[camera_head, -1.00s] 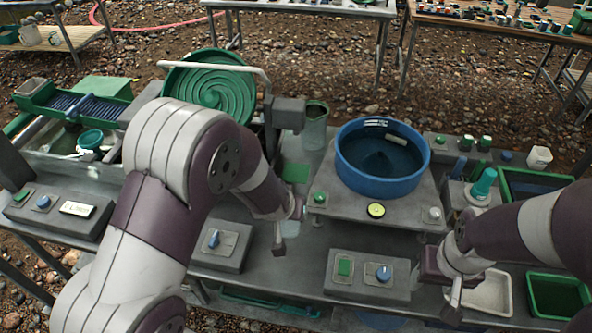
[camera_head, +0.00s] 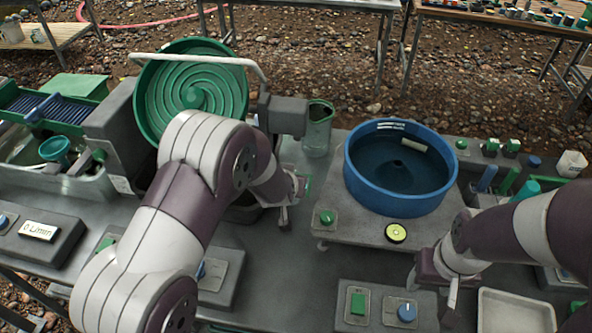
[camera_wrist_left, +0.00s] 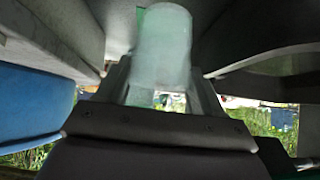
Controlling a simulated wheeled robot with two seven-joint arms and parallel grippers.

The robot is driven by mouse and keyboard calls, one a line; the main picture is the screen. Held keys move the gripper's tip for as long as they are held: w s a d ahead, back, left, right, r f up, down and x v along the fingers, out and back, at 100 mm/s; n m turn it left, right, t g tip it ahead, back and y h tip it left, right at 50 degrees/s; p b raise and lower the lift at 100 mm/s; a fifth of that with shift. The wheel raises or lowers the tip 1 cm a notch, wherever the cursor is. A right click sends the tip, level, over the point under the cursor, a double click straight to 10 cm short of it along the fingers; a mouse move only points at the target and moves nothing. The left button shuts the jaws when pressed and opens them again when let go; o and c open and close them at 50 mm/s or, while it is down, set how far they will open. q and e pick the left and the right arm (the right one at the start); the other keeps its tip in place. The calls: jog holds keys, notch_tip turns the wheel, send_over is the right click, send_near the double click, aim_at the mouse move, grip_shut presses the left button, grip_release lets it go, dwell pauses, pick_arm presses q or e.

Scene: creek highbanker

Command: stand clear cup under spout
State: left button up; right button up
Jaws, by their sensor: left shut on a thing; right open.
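The clear cup (camera_wrist_left: 165,45) is pale green and translucent. In the left wrist view it stands up between the fingers of my left gripper (camera_wrist_left: 163,92), which is shut on it. In the head view my left gripper (camera_head: 289,207) is low in front of the green spiral wheel (camera_head: 190,95), left of the blue tub's stand; the cup is mostly hidden there. I cannot make out the spout for sure. My right gripper (camera_head: 448,295) is open and empty above the bench's front, by the grey control box.
A blue tub (camera_head: 398,170) sits on a grey stand (camera_head: 360,225) with a green knob. A clear green jug (camera_head: 318,130) stands behind my left gripper. A grey control box (camera_head: 385,312) and a pale tray (camera_head: 515,312) are at the front right. Bare bench lies between.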

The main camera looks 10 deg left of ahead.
pick_arm(q)
jog(key=w+f, duration=0.1)
jog(key=w, duration=0.1)
jog(key=w+f, duration=0.1)
jog(key=w, duration=0.2)
jog(key=w+f, duration=0.1)
jog(key=w, duration=0.2)
jog(key=shift+w+f, duration=0.1)
jog(key=shift+f, duration=0.15)
jog(key=shift+w, duration=0.1)
jog(key=shift+f, duration=0.2)
jog(key=o, duration=1.2)
jog(key=shift+r, duration=0.1)
